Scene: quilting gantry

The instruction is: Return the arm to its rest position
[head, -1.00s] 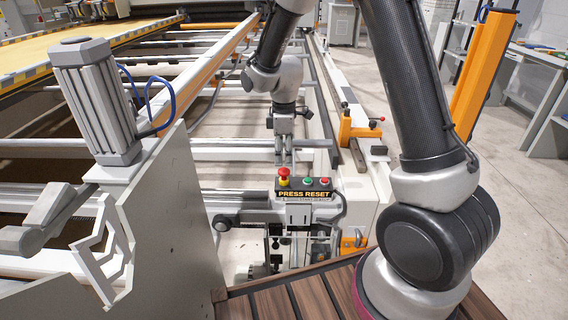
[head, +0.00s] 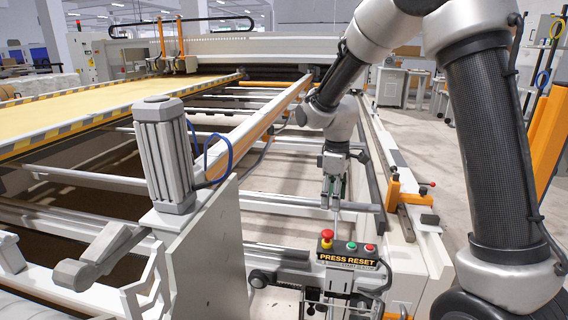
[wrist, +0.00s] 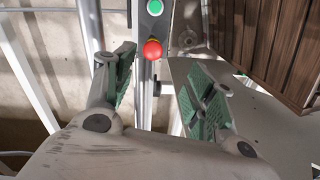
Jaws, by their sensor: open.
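My arm reaches from the right side of the head view, over the gantry rails, and bends down to my gripper (head: 333,198). The gripper points downward, with its fingers just above the control box in the picture. In the wrist view the two green-padded fingers (wrist: 160,85) are spread apart with nothing between them. The control box (head: 346,259) is labelled "PRESS RESET". It carries a red mushroom button (head: 327,237), a green button (head: 351,246) and a smaller red button (head: 369,247). The wrist view shows the red mushroom button (wrist: 152,49) beyond the fingers, not touched by them.
A grey motor cylinder (head: 166,155) stands on a plate at the left. A yellow bed (head: 100,95) lies behind it. Rails and a long beam (head: 255,128) surround the gripper. An orange post (head: 545,140) stands at the right. Open floor (head: 455,160) lies right of the gantry.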

